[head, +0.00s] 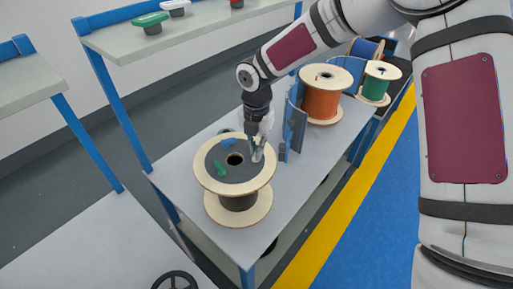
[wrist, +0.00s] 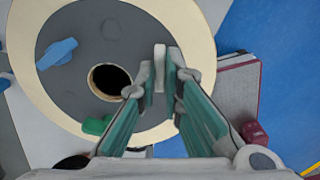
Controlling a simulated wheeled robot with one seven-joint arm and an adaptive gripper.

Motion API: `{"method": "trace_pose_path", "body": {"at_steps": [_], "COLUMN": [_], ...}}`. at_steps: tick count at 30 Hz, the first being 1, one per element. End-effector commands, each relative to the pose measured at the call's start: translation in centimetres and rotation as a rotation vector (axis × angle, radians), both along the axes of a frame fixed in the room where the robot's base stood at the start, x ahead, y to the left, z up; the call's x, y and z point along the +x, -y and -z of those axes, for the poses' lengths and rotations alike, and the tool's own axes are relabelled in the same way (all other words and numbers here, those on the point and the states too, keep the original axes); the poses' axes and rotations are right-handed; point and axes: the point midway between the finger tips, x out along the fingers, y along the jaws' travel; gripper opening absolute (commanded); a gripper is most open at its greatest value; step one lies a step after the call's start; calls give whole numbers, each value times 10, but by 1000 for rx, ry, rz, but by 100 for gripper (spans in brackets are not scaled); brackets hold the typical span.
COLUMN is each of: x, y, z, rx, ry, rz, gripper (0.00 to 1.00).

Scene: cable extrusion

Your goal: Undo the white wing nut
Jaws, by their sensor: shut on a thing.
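The white wing nut (wrist: 160,66) is between the fingertips of my gripper (wrist: 161,78) in the wrist view, over the grey disc of the near spool. My gripper (head: 257,155) is shut on it and reaches down at the right side of the disc in the head view. The fingers hide part of the nut, and its seat on the disc cannot be seen. A blue wing nut (head: 228,142) and a green wing nut (head: 220,168) sit on the same disc, around a dark central hole (head: 235,159); they also show in the wrist view, blue (wrist: 57,53) and green (wrist: 97,125).
The near spool (head: 238,217) has pale wooden flanges and stands on a grey table (head: 178,180). A blue curved panel (head: 294,116), an orange spool (head: 320,100) and a green spool (head: 380,77) stand farther back. A raised shelf (head: 205,25) at the upper left holds coloured pieces.

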Motion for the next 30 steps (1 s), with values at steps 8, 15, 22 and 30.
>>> {"method": "trace_pose_path", "body": {"at_steps": [8,15,22,30], "x": [-2,-1,-1,1], "y": [1,1,0,0], "z": [4,2,1,-28], "rx": [-3,-2,-1,1], "ry": [-7,-5,-1,3], "rz": [0,0,1,3], "gripper": [28,28,28,28]}}
